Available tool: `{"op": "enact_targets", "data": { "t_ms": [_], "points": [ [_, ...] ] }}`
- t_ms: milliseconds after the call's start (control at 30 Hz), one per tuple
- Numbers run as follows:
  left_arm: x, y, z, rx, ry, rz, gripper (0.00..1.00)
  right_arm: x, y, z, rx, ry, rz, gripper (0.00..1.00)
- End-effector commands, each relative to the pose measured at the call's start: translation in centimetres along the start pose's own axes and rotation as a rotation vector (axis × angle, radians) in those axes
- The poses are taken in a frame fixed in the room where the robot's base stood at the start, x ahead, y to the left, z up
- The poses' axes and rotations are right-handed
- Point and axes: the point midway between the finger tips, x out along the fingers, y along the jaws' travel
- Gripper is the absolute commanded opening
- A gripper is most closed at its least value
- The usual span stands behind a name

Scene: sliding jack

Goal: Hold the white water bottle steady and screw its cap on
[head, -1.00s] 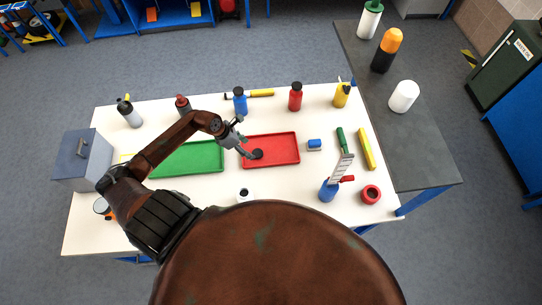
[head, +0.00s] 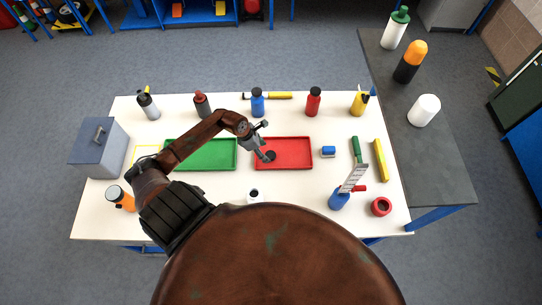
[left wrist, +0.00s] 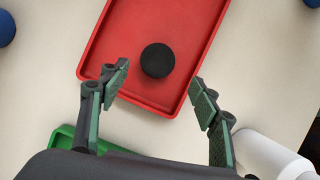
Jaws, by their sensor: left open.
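The white water bottle (head: 253,195) stands at the table's near edge, partly hidden by my own body. It has a dark open-looking top. In the left wrist view the white bottle (left wrist: 268,157) shows at the lower right, cut off by the frame. A round black cap (left wrist: 158,60) lies in the red tray (left wrist: 124,35). In the head view the cap (head: 270,156) shows beside my left gripper (head: 265,141). The left gripper is open and empty; its fingers (left wrist: 160,73) are spread to either side of the cap's line, apart from it. My right gripper is out of view.
A green tray (head: 205,166) lies left of the red one (head: 298,139). Several bottles line the table's back. A grey toolbox (head: 98,152) stands far left.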

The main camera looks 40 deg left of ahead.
Motion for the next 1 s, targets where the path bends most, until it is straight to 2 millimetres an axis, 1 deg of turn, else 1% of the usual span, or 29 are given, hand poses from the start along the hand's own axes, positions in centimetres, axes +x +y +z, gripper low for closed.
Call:
{"op": "enact_targets", "data": {
  "t_ms": [167, 367, 433, 533, 900, 1000],
  "points": [
    [0.5, 0.1, 0.2, -0.002, -0.002, -0.001, 0.57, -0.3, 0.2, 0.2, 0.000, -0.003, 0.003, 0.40],
    [3.1, 0.5, 0.8, -0.004, -0.003, -0.003, 0.57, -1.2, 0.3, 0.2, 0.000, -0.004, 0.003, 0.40],
    [4.2, 0.5, 0.6, -0.005, -0.001, -0.001, 0.57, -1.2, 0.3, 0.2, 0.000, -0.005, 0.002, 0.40],
    [5.0, 0.5, 0.6, -0.003, -0.001, -0.001, 0.57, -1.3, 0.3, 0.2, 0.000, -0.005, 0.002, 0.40],
    [5.2, 0.5, 0.5, 0.000, 0.000, 0.000, 0.57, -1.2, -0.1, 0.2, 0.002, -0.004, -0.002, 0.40],
    [5.2, 0.5, 0.5, 0.000, 0.000, 0.000, 0.51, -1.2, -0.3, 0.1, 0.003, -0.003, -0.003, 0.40]
  ]
}}
